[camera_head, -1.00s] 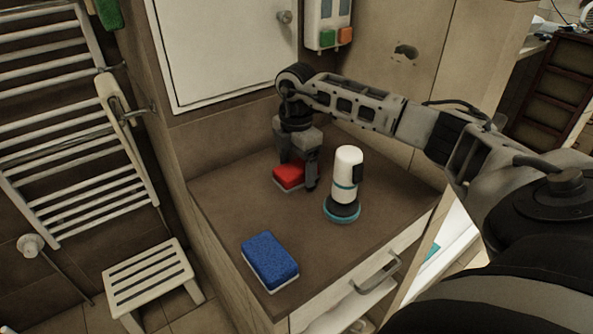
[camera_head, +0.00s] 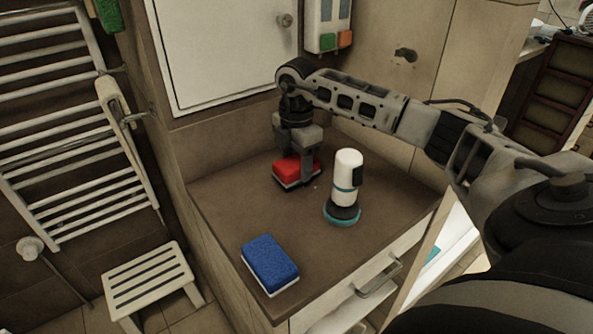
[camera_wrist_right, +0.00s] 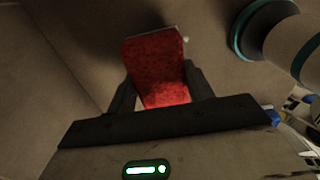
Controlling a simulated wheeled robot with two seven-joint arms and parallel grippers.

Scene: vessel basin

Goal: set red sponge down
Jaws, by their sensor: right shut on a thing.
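The red sponge (camera_head: 287,172) is at the back of the brown countertop, low over it or on it; I cannot tell whether its underside touches. My right gripper (camera_head: 294,178) reaches down from above with its fingers on two sides of the sponge. In the right wrist view the red sponge (camera_wrist_right: 155,68) lies between the two dark fingers of my right gripper (camera_wrist_right: 161,92), which are shut on it. The gripper hides part of the sponge. My left gripper is not in view.
A white bottle with a teal-ringed base (camera_head: 343,196) stands right of the sponge; it also shows in the right wrist view (camera_wrist_right: 250,30). A blue sponge (camera_head: 270,262) lies near the counter's front-left edge. The countertop (camera_head: 235,205) is clear between them.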

